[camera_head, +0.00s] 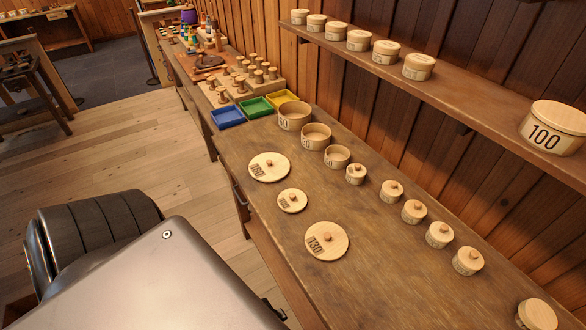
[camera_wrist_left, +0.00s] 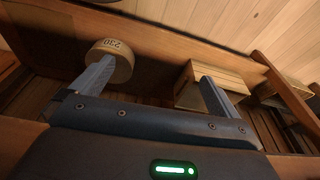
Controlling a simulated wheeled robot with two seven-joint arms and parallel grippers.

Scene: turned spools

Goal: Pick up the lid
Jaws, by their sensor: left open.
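Three loose pale wooden lids with small knobs lie flat on the bench in the head view. A large one (camera_head: 269,166) lies farthest back, a small one (camera_head: 292,200) in the middle, and a large one marked 130 (camera_head: 326,241) nearest. I cannot tell which lid is meant. My left gripper (camera_wrist_left: 157,73) shows only in the left wrist view, open with nothing between its fingers. Behind its left finger is a round wooden piece marked 230 (camera_wrist_left: 117,62). My right gripper is in neither view.
Three open round boxes (camera_head: 294,115) stand behind the lids, followed by several lidded boxes (camera_head: 440,235) along the wall side. Blue (camera_head: 228,117), green and yellow trays lie farther back. A shelf (camera_head: 455,88) with round boxes overhangs the bench. The bench (camera_head: 385,275) is clear right of the nearest lid.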

